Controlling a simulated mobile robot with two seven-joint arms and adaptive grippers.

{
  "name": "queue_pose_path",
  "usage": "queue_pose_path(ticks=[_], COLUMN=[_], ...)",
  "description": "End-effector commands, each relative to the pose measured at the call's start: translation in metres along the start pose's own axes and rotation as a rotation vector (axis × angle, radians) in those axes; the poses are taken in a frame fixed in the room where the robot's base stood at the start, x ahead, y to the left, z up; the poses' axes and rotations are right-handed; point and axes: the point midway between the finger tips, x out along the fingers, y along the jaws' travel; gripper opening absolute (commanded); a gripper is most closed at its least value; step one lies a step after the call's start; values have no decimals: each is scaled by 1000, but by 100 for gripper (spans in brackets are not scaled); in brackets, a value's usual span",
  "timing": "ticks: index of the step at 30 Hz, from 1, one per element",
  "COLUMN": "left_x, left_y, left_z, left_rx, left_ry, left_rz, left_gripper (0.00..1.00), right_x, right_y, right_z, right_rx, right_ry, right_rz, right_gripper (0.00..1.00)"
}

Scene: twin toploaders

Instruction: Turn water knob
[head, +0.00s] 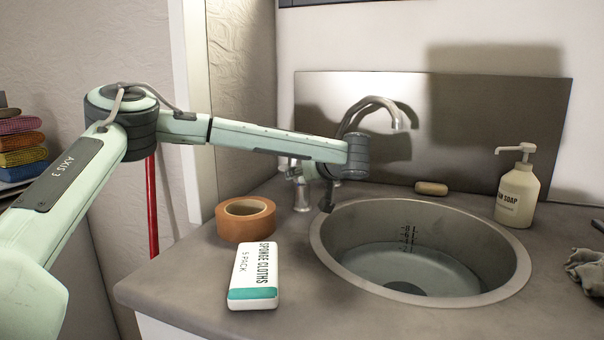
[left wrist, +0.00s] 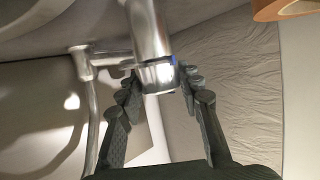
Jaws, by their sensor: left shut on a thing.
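The chrome tap (head: 375,101) stands behind the round sink, with its spout arching to the right. Its water knob (left wrist: 160,77), with a blue mark, sits on the end of a chrome post in the left wrist view. My left gripper (left wrist: 160,83) is shut on this knob, with one dark finger on each side of it. In the head view my left gripper (head: 328,193) is mostly hidden by its own arm, beside the tap's left post (head: 302,192). My right gripper is not in view.
The round sink (head: 322,236) lies right of my left gripper. An orange tape roll (head: 246,228) and a sponge cloths pack (head: 253,276) lie left of it. A soap bottle (head: 517,193), a bar of soap (head: 431,188) and a grey cloth (head: 586,268) are further right.

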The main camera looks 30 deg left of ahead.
Motion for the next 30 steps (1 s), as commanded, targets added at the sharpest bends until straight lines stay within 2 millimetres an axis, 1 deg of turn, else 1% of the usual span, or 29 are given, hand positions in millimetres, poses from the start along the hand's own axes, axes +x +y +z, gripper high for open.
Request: queue_pose_path(ticks=[5, 6, 9, 11, 19, 22, 26, 30], left_x=[0, 0, 0, 0, -1, -6, -26, -57], left_y=[0, 0, 0, 0, 0, 1, 1, 2], left_z=[1, 1, 1, 1, 0, 0, 0, 0], left_rx=[2, 2, 2, 2, 1, 1, 1, 2], left_ry=[-1, -1, -1, -1, -1, -1, -1, 1], left_rz=[-1, -1, -1, -1, -1, 0, 1, 3], left_gripper=[6, 37, 50, 56, 56, 56, 56, 56], right_x=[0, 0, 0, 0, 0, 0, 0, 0], right_y=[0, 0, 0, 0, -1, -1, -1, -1], right_z=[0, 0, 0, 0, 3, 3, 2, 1], right_rx=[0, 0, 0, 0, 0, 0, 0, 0], right_ry=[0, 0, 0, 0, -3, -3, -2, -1], right_rz=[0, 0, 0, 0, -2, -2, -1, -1], right_gripper=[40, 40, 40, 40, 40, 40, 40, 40])
